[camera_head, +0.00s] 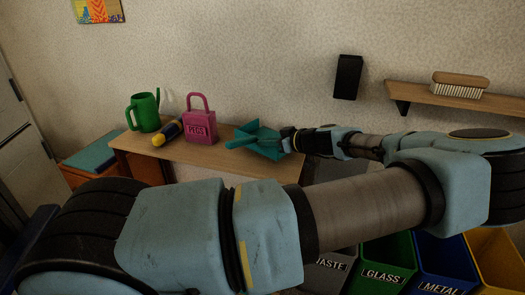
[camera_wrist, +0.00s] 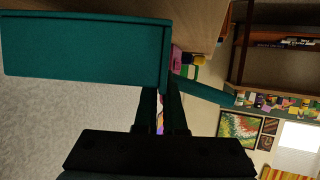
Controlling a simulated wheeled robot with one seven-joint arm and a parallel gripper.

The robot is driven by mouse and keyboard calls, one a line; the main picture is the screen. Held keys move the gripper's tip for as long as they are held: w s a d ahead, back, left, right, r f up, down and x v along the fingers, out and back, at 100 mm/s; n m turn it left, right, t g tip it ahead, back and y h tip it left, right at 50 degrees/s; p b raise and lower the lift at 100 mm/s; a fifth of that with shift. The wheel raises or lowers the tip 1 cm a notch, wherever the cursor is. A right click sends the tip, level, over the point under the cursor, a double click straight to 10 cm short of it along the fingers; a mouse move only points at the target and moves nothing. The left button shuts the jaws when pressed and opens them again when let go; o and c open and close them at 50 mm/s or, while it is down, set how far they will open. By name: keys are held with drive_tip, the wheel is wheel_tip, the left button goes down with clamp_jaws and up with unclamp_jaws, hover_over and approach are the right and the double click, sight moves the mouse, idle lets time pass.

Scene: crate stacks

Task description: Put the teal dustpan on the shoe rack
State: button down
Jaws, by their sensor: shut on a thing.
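The teal dustpan (camera_head: 264,142) is at the right part of a long wooden top (camera_head: 222,163) in the head view. That wooden piece may be the shoe rack; I cannot be sure. My gripper (camera_head: 288,139) comes from the right and is shut on the dustpan. In the wrist view the dustpan (camera_wrist: 85,50) fills the upper left, and my gripper's fingers (camera_wrist: 162,98) are close together at it. The exact grip point is unclear. I cannot tell whether the dustpan touches the wooden top or hangs above it.
A wall shelf (camera_head: 450,97) holds a brush (camera_head: 460,85). Labelled bins (camera_head: 388,268) stand at lower right.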

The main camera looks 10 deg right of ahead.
sight(257, 151)
drive_tip(key=shift+f, duration=1.75)
drive_tip(key=c, duration=1)
unclamp_jaws()
